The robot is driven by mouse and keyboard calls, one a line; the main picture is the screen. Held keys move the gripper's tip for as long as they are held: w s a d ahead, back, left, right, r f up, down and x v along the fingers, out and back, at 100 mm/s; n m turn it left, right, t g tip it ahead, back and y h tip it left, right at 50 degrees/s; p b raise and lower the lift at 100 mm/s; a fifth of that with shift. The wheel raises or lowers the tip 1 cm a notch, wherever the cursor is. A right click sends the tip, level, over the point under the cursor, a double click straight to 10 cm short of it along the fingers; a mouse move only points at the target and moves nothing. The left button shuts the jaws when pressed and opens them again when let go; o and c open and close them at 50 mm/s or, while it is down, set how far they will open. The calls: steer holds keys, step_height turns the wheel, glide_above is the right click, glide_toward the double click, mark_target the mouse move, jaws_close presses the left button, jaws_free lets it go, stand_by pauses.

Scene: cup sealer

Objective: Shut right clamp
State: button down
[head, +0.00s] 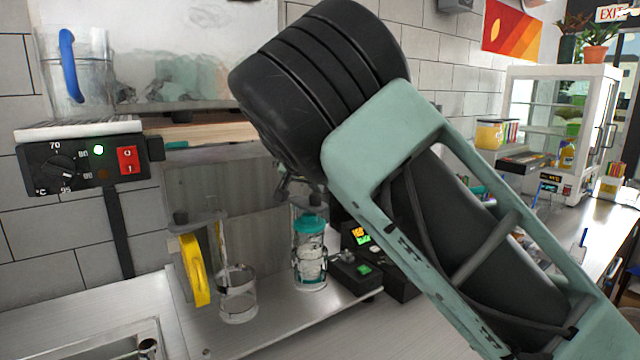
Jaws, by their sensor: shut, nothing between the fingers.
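A clear cylinder with a teal top (310,255) stands upright on the metal shelf, with dark clasp-like parts on its sides. I cannot tell which part is the right clamp, or whether it is open or shut. My gripper (287,188) shows only as a small dark metal piece below the big black joint of my arm. It is shut and empty, above and slightly left of the teal top. My arm hides most of the gripper and the area behind it.
A clear cup-shaped holder (238,295) and a yellow handle (195,270) are left of the cylinder. A small black box with a green button (363,269) is on its right. A control box (82,163) and clear pitcher (78,75) are upper left. A sink (115,345) is lower left.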

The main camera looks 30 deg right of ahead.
steer(key=shift+s+a+m+g+h, duration=0.15)
steer(key=shift+a+m+g+h, duration=0.15)
steer(key=shift+a+m, duration=0.25)
steer(key=shift+s+a, duration=0.1)
steer(key=shift+a, duration=0.2)
steer(key=shift+a, duration=0.1)
steer(key=shift+r, duration=0.1)
